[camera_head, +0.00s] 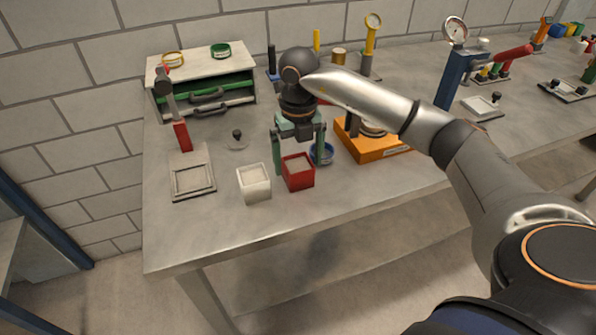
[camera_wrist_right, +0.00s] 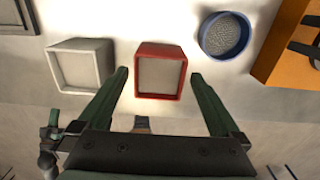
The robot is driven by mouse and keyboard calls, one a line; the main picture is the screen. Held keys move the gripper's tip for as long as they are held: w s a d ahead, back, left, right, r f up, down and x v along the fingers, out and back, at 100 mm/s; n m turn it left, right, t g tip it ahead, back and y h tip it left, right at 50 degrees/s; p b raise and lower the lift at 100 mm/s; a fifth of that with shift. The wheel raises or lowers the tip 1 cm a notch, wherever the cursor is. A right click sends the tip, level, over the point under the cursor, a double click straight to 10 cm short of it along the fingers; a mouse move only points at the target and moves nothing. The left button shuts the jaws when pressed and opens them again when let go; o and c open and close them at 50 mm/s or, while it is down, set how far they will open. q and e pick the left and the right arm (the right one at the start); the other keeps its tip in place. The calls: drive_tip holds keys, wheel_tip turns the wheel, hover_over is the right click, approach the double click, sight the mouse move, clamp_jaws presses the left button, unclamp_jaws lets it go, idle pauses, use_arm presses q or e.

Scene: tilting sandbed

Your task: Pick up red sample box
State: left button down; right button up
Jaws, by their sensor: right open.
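The red sample box (camera_head: 298,172) stands upright on the grey table, filled with a pale material. In the right wrist view the red box (camera_wrist_right: 160,72) shows from above, between and just beyond the two green fingers. My right gripper (camera_head: 299,165) is open and empty, its fingers pointing down at the red box, one on each side of it. The gripper also shows in the right wrist view (camera_wrist_right: 161,75). I cannot tell whether the fingers touch the box. My left gripper is not in view.
A white box (camera_head: 254,182) stands close left of the red box. A blue round dish (camera_head: 322,153) is close behind right, and an orange case (camera_head: 372,152) stands further right. A framed plate (camera_head: 192,180) lies at the left. The table's front strip is clear.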

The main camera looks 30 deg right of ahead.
drive_tip(key=shift+f, duration=0.9)
drive_tip(key=shift+c, duration=0.2)
drive_tip(key=c, duration=1.5)
